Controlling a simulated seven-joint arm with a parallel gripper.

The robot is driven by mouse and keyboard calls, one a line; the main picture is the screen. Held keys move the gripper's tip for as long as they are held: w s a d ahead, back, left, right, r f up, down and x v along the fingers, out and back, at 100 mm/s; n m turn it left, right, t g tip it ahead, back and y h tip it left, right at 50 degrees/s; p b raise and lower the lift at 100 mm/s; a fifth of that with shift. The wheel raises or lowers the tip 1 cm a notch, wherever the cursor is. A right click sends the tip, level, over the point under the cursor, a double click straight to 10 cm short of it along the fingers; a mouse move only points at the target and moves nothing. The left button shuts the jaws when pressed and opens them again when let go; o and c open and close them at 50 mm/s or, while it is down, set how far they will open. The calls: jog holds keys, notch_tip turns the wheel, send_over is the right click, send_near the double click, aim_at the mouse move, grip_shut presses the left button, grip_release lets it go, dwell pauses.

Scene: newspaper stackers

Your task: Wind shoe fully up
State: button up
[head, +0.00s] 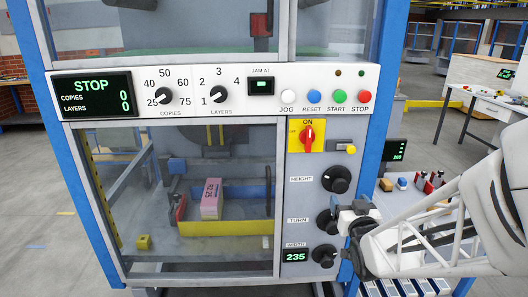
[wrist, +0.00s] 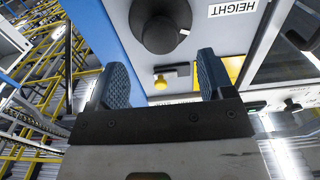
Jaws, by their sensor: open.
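The black HEIGHT knob (head: 337,179) is on the right of the grey panel. In the wrist view the same knob (wrist: 160,32) stands beyond the fingers, with its label turned upside down. The TURN knob (head: 324,222) is below it, partly behind my gripper, and the WIDTH knob (head: 325,255) is lower, beside a green 235 display. My gripper (head: 352,212) is in front of the panel at about TURN level in the picture. In the wrist view its fingers (wrist: 160,77) are apart with nothing held between them. I cannot tell which part is the shoe.
A small yellow knob (head: 351,149) sits above HEIGHT; a red rotary switch (head: 307,138) is on a yellow plate. Coloured buttons (head: 339,96) line the top strip, whose display (head: 91,95) reads STOP. Behind glass, a pink-sided stack (head: 211,199) stands near a yellow rail (head: 230,227).

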aim_at(341, 189)
jog(key=shift+w, duration=0.1)
jog(key=shift+w, duration=3.8)
jog(key=c, duration=0.9)
